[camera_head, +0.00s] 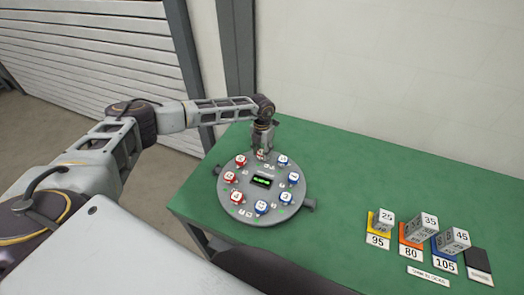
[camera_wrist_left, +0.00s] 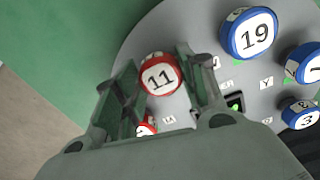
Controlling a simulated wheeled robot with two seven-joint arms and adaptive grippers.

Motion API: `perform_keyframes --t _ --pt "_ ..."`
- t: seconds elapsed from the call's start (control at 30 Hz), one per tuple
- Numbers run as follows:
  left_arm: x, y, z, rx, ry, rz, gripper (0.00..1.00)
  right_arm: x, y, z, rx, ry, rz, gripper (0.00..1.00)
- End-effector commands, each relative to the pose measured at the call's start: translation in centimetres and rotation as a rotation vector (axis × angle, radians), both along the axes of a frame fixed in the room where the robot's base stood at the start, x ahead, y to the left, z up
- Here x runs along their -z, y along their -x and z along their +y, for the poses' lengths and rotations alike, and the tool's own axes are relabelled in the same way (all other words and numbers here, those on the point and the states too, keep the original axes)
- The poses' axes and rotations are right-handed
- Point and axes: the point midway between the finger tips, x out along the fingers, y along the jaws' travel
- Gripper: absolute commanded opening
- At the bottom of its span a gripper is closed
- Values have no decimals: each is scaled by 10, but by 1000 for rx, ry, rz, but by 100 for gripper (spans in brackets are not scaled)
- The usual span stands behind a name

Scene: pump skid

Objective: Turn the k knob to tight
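A round grey panel (camera_head: 233,207) lies on the green table, with red and blue numbered knobs in a ring around a small green-lit display (camera_head: 262,181). My left gripper (camera_head: 262,152) points down at the panel's far edge. In the left wrist view, a red knob marked 11 (camera_wrist_left: 160,75) sits between the two fingers of this gripper. I cannot tell whether the fingers press on it. Blue knobs marked 19 (camera_wrist_left: 248,34) and 3 (camera_wrist_left: 300,114) are to the right. Another red knob (camera_wrist_left: 146,129) is partly hidden by the gripper. I cannot read which knob is labelled k. My right gripper is not in view.
The green table (camera_head: 335,165) is clear between the panel and the right side. There, grey blocks marked 25 (camera_head: 383,222), 35 (camera_head: 428,222) and 45 (camera_head: 454,240) stand on coloured cards, beside a black card (camera_head: 478,260). A wall stands behind the table.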

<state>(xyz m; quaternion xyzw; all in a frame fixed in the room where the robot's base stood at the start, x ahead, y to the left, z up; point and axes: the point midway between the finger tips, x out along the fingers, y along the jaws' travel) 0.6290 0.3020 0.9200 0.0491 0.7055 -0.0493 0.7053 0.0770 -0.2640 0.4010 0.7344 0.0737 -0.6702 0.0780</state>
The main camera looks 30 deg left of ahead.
Motion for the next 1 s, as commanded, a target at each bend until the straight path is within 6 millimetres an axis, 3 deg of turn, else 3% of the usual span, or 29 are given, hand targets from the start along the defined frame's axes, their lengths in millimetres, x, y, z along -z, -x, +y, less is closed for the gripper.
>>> perform_keyframes --t 0.1,0.53,1.0 --pt "0 0 0 0 0 0 17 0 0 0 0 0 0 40" --pt "1 0 0 54 -1 0 17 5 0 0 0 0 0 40" --pt "2 0 0 343 0 -2 17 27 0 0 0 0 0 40"
